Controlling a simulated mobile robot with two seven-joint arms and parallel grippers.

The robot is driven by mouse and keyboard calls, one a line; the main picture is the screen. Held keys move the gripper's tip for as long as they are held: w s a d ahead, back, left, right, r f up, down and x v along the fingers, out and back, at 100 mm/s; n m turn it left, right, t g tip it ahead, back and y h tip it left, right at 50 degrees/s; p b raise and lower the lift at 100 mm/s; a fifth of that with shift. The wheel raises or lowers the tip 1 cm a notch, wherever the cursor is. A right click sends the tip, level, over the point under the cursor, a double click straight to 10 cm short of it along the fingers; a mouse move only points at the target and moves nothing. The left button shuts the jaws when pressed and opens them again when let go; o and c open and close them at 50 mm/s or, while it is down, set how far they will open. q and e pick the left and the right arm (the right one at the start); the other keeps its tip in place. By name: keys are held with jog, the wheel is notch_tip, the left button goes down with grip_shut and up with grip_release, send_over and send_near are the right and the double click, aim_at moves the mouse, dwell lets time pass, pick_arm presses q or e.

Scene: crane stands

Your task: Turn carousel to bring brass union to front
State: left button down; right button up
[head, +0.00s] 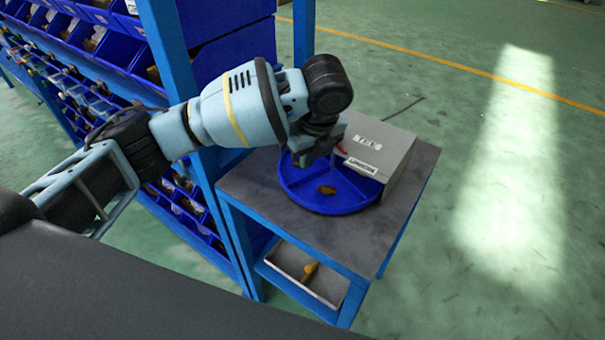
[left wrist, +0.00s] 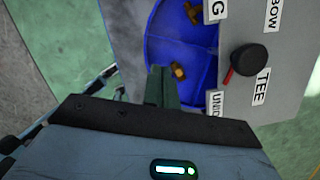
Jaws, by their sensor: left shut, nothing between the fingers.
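The blue round carousel (head: 300,190) lies on a small table, partly under a grey cover (head: 392,158). Dividers split its open part; a small brass fitting (head: 326,190) lies in the front compartment. The left wrist view shows a brass fitting (left wrist: 178,70) and another (left wrist: 193,12) in the carousel (left wrist: 160,35). I cannot tell which is the union. My left gripper (head: 308,160) is shut and empty, over the carousel's left side; its fingers (left wrist: 162,84) point at the tray near its rim. Whether they touch it is unclear. My right gripper is out of view.
The cover bears labels, including UNION (left wrist: 214,103) and TEE (left wrist: 262,87), and a black knob (left wrist: 250,59) with a red pointer. A blue rack of bins (head: 215,60) stands left. A lower tray (head: 305,272) holds a yellow object. Floor at right is clear.

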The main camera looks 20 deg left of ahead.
pick_arm(q)
jog(key=x, duration=0.9)
jog(key=shift+w+a+f, duration=0.1)
jog(key=shift+f, duration=0.3)
